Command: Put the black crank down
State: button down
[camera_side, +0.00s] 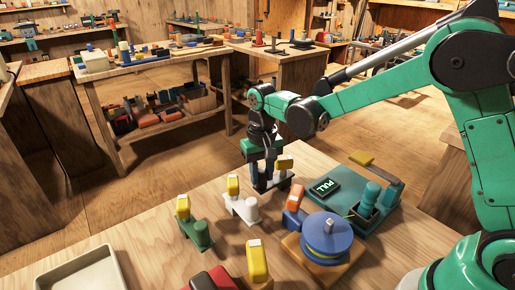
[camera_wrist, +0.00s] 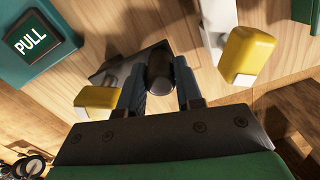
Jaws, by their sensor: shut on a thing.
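My gripper (camera_side: 268,180) is shut on the black crank (camera_side: 286,183), low over the wooden table near its far edge. The crank has a dark arm and a yellow knob (camera_side: 284,162). In the wrist view the crank's round black post (camera_wrist: 159,71) sits between my two fingers (camera_wrist: 160,88), and its yellow knob (camera_wrist: 97,98) shows at the left. The fingers hide part of the crank. I cannot tell whether it touches the table.
A white crank (camera_side: 244,208) and a green crank (camera_side: 198,234), both with yellow knobs, stand left of my gripper. A green box with a PULL plate (camera_side: 325,187) is at the right. A blue reel (camera_side: 327,240) stands in front. A pale tray (camera_side: 80,275) lies front left.

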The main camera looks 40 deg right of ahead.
jog(key=shift+f, duration=0.1)
jog(key=c, duration=0.6)
grip_release()
notch_tip(320, 180, up, 11)
jog(key=s+d+n+t, duration=0.1)
jog(key=s+t, duration=0.1)
jog(key=s, duration=0.2)
jog(key=s+d+f+n+t, duration=0.1)
jog(key=s+t, duration=0.2)
jog(key=s+d+f+n+t, duration=0.1)
jog(key=s+t, duration=0.1)
jog(key=s, duration=0.2)
jog(key=shift+s+d, duration=0.2)
jog(key=shift+s, duration=0.15)
